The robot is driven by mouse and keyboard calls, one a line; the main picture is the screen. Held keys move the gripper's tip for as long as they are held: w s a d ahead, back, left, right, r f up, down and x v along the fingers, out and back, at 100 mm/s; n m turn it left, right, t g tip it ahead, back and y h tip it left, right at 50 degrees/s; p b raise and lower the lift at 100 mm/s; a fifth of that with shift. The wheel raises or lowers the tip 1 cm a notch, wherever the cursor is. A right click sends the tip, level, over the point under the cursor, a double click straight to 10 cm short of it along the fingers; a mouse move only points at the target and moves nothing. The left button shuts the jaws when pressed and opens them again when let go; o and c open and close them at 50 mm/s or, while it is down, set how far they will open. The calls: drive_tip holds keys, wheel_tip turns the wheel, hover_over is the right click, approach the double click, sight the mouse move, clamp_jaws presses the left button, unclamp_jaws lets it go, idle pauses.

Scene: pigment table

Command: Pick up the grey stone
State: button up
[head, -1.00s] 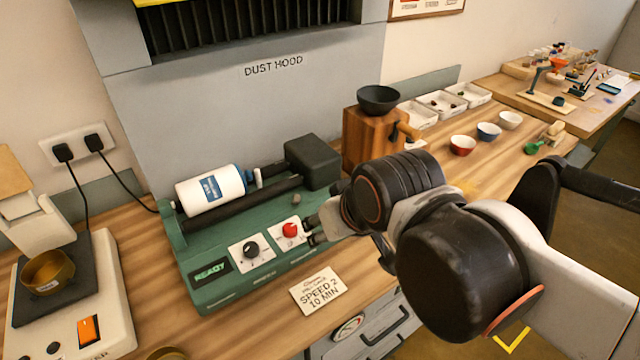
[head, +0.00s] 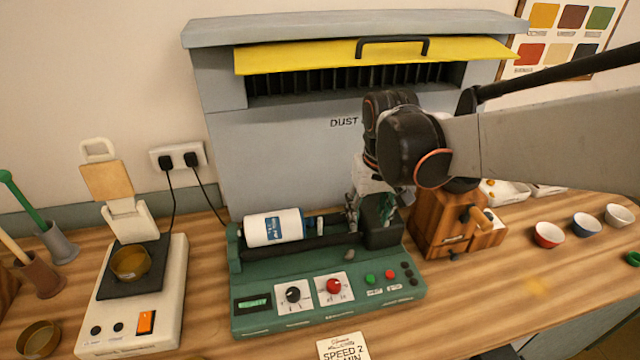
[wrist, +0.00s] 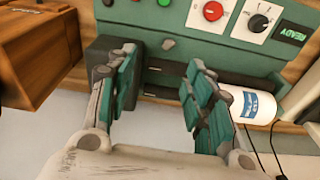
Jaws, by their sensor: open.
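The grey stone (head: 350,254) is small and lies on the green roller machine (head: 245,322), on its top just in front of the black rollers. In the wrist view the stone (wrist: 168,44) shows just beyond the fingertips, roughly between them. My gripper (head: 368,215) is above the right end of the rollers, behind the stone, pointing down. In the wrist view its two green-padded fingers (wrist: 160,60) are spread apart with nothing between them. The stone is in plain sight in both views.
A white bottle (head: 273,228) lies on the rollers to the left. A wooden grinder box (head: 432,235) stands close on the right. The grey dust hood (head: 290,150) rises behind. A scale (head: 150,310) stands left, and small bowls (head: 549,235) stand right.

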drive_tip(key=w+a+f+g+p, duration=0.1)
drive_tip(key=w+a+p, duration=0.1)
drive_tip(key=w, duration=0.1)
drive_tip(key=b, duration=0.2)
hover_over(350, 253)
drive_tip(key=f, duration=0.9)
drive_tip(key=shift+w+a, duration=0.1)
drive_tip(key=shift+w, duration=0.2)
drive_tip(key=shift+s+f+b, duration=0.2)
drive_tip(key=shift+f+b, duration=0.35)
drive_tip(key=shift+f, duration=0.85)
drive_tip(key=shift+s+f+b, duration=0.15)
drive_tip(key=shift+f+b, duration=0.35)
drive_tip(key=shift+f, duration=0.85)
drive_tip(key=c, duration=1)
